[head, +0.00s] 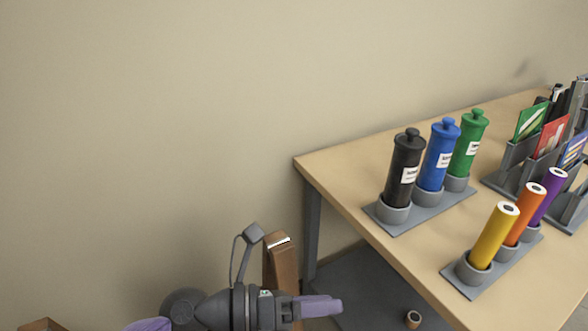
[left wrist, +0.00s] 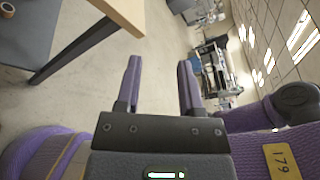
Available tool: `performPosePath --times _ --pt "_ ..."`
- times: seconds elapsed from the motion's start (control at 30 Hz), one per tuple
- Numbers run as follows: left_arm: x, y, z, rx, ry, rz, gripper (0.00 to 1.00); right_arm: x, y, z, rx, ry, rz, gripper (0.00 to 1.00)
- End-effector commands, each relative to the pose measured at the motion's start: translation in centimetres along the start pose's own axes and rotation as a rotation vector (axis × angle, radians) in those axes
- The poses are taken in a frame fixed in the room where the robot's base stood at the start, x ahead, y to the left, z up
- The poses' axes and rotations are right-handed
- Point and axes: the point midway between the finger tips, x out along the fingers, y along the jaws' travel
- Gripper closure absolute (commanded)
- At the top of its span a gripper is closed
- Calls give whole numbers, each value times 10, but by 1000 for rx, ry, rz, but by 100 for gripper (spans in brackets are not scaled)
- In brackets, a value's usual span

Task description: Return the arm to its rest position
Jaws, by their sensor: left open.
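My left gripper (head: 320,306) is at the bottom of the head view, left of the table and lower than its top. Its purple fingers point to the right. In the left wrist view the two fingers of the left gripper (left wrist: 160,85) stand apart with nothing between them. My right gripper is not in view.
A wooden table (head: 340,178) carries black (head: 403,170), blue (head: 439,155) and green (head: 468,145) bottles in a holder. Yellow (head: 493,237), orange (head: 524,215) and purple (head: 549,195) rolls stand in front. Card racks (head: 508,165) are at right. A tape roll (head: 413,319) lies below.

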Motion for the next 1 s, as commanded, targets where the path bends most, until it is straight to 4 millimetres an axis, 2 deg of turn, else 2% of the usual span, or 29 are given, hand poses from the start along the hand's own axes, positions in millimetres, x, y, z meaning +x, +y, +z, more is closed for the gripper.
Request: performPosePath --times 0.03,0.07,0.1,0.17,0.2,0.27,0.3,0.4,0.53,0.67,0.7,0.87,1.0 --pt "-1 -18 28 -199 -275 -89 52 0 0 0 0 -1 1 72" --pt "-10 -20 47 -339 -451 -125 52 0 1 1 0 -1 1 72" --pt "-29 -13 66 -541 -680 -151 52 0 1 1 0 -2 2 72" --pt "-65 13 75 -854 -991 -143 52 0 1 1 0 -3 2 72" --pt "-88 34 67 -1055 -1167 -111 52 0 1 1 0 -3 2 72" --pt "-116 64 40 -1329 -1384 -34 52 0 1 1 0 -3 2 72" --pt "-130 78 18 -1485 -1494 25 52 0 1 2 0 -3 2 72" --pt "-152 96 -40 -1800 -1687 188 52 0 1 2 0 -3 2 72" --pt "-166 94 -110 -2120 -1835 416 52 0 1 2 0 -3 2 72" --pt "-172 74 -172 -2389 -1914 673 52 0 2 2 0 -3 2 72" --pt "-173 65 -189 2348 1834 -721 52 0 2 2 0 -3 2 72" --pt "-164 116 -225 2322 1811 -776 52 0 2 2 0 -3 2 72" --pt "-160 156 -267 2304 1795 -820 52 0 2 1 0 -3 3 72"
